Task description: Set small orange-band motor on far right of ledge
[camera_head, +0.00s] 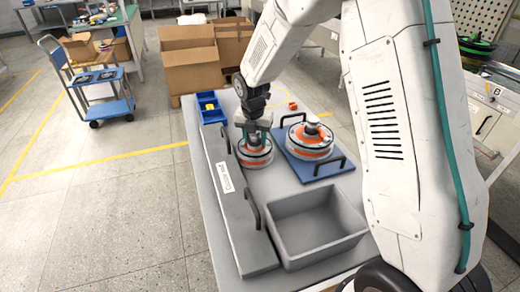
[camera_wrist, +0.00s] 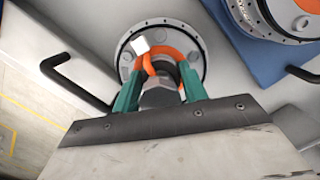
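The small orange-band motor (camera_head: 254,153) is a round grey hub with an orange band, between the ledge and the blue tray. It also shows in the wrist view (camera_wrist: 192,40), with an orange cable and white connector on top. My gripper (camera_head: 254,137) is over it from above. In the wrist view the two teal fingers (camera_wrist: 161,78) stand on either side of its dark central shaft; whether they press on it is unclear. The ledge (camera_head: 232,215) is a long grey slab along the table's left side, with a white label and black handles. Its top looks bare.
A larger orange-band motor (camera_head: 310,137) sits on a blue tray (camera_head: 322,170) with black handles, close to the right. A grey bin (camera_head: 350,238) stands in front, empty. A blue bin (camera_head: 212,117) with yellow contents is at the back left. A small orange piece (camera_head: 292,105) lies behind.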

